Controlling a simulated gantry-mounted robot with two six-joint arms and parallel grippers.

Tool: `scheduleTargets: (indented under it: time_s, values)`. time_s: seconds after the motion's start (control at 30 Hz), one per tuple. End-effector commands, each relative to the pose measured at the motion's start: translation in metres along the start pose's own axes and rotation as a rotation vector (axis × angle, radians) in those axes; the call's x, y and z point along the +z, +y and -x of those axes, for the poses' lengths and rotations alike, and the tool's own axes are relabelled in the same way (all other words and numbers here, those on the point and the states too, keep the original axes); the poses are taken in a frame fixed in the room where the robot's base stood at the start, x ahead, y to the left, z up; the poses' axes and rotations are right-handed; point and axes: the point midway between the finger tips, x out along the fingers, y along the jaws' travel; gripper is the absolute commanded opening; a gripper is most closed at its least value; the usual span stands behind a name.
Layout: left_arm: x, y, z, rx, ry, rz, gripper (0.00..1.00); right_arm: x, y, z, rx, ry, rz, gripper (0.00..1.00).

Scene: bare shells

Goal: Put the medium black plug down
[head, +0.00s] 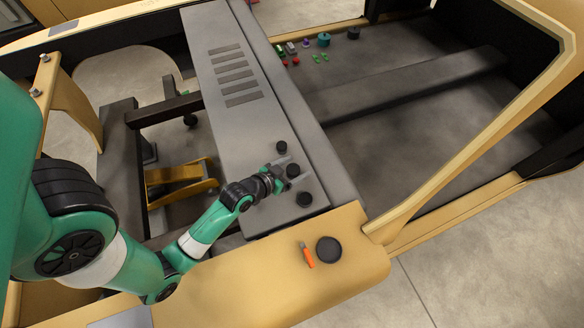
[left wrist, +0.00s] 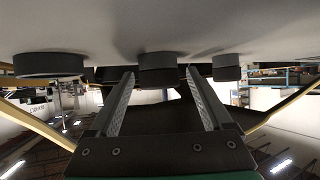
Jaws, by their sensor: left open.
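The medium black plug (head: 293,170) stands on the grey panel (head: 262,128), in the middle of a row of three black plugs. My left gripper (head: 286,172) is at this plug, with its fingers open. In the left wrist view, where the panel is at the top, the medium plug (left wrist: 157,71) shows between the two open fingertips (left wrist: 160,76), against the grey surface. A gap shows on each side of it. Whether a finger touches it I cannot tell. My right gripper is not in view.
A smaller plug (head: 281,147) and a larger plug (head: 304,199) stand close on either side. A wide black disc (head: 328,250) and an orange-handled item (head: 308,257) lie on the yellow frame. Several small coloured items, including a teal one (head: 324,40), lie beyond the panel.

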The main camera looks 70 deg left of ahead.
Motion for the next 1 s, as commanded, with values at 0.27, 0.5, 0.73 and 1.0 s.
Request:
scheduleTargets:
  time_s: [0.27,0.5,0.73,1.0]
  values:
    - [-0.006,0.0,0.039,-0.002,-0.001,0.001,0.83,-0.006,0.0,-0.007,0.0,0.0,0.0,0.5]
    - [-0.005,0.0,0.097,-0.001,-0.001,0.002,0.83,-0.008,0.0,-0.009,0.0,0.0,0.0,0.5]
    - [-0.005,0.0,0.122,0.0,-0.001,0.0,0.83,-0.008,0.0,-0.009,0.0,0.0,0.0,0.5]
    - [-0.005,0.0,0.123,0.0,0.0,0.0,0.83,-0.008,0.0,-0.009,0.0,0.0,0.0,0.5]
